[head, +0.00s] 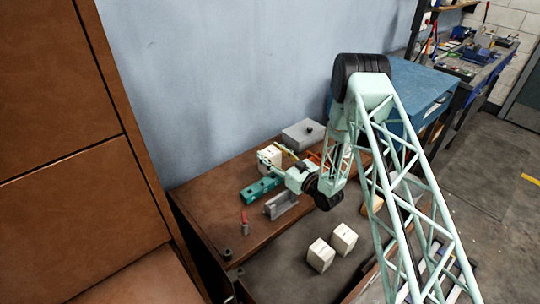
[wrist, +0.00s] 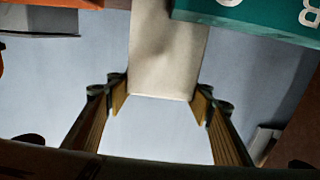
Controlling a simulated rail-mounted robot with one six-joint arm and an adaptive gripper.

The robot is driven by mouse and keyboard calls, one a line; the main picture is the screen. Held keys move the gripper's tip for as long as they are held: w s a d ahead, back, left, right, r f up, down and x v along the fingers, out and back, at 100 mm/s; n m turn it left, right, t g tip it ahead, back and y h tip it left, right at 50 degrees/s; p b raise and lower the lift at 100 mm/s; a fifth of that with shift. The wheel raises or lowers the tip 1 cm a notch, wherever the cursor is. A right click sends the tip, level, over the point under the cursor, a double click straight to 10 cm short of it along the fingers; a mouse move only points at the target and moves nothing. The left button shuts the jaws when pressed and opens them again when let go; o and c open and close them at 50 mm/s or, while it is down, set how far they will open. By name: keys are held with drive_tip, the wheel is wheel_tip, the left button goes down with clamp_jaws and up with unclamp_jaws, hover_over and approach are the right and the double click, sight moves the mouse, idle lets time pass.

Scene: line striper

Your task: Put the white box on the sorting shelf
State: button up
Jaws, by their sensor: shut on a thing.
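My gripper (head: 277,161) reaches left over the brown shelf-like surface (head: 205,198) along the wall. It is shut on a white box (head: 270,154), with one finger on each side. In the wrist view the white box (wrist: 168,50) stands between the two yellowish finger pads (wrist: 158,100), its far part cut off by the top edge. I cannot tell whether its underside touches the surface. Two other white boxes, one (head: 320,255) and another (head: 344,238), stand on the dark lower area in front. No label marks which surface is the sorting shelf.
A teal block (head: 260,191) lies close beside my gripper; its lettered face shows in the wrist view (wrist: 250,18). A blue wall stands behind.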

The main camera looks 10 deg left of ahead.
drive_tip(key=shift+f, duration=0.5)
drive_tip(key=shift+f, duration=0.15)
drive_tip(key=o, duration=1.2)
drive_tip(key=shift+r, duration=0.2)
drive_tip(key=v, duration=1.2)
